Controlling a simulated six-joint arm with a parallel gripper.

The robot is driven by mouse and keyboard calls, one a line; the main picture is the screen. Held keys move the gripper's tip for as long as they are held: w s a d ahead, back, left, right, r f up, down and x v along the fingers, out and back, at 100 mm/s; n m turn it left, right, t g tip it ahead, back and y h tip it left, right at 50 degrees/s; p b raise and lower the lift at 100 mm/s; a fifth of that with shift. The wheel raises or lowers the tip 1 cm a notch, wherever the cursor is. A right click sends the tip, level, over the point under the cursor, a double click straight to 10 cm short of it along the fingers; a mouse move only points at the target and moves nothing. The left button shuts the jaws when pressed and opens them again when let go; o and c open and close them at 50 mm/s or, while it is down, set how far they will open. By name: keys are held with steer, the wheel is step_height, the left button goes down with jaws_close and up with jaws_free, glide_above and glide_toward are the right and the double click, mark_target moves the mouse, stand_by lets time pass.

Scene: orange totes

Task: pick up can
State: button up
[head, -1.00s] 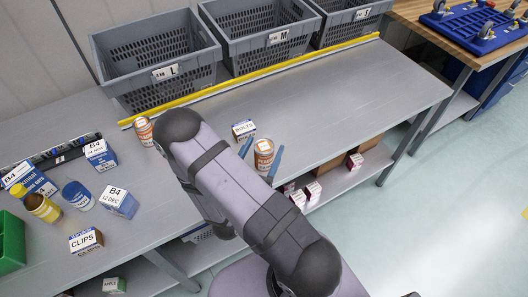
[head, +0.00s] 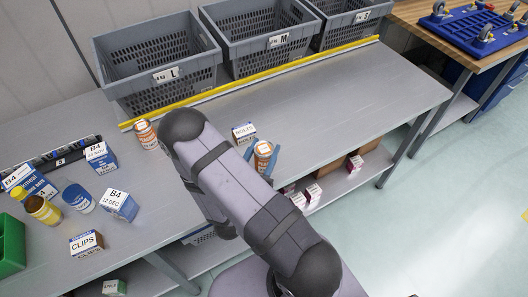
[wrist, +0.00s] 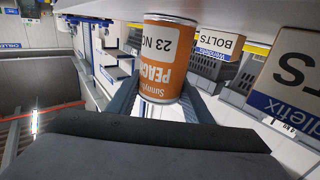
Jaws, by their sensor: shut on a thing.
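An orange can with a white label band, lettered PEACH (head: 263,158), stands near the front edge of the grey table. In the wrist view the same can (wrist: 166,62) appears upside down, with its end close to the table surface. My gripper (head: 262,157) has its blue fingers on both sides of the can and is shut on it. I cannot tell if the can is clear of the table. A second orange-and-white can (head: 146,138) stands further left, behind my arm.
A BOLTS box (head: 243,132) stands just behind the held can. Grey crates (head: 160,98) line the back behind a yellow strip (head: 270,74). Boxes, bottles and a CLIPS box (head: 86,243) crowd the left. The table's right side is clear.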

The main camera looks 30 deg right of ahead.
steer(key=shift+r, duration=5)
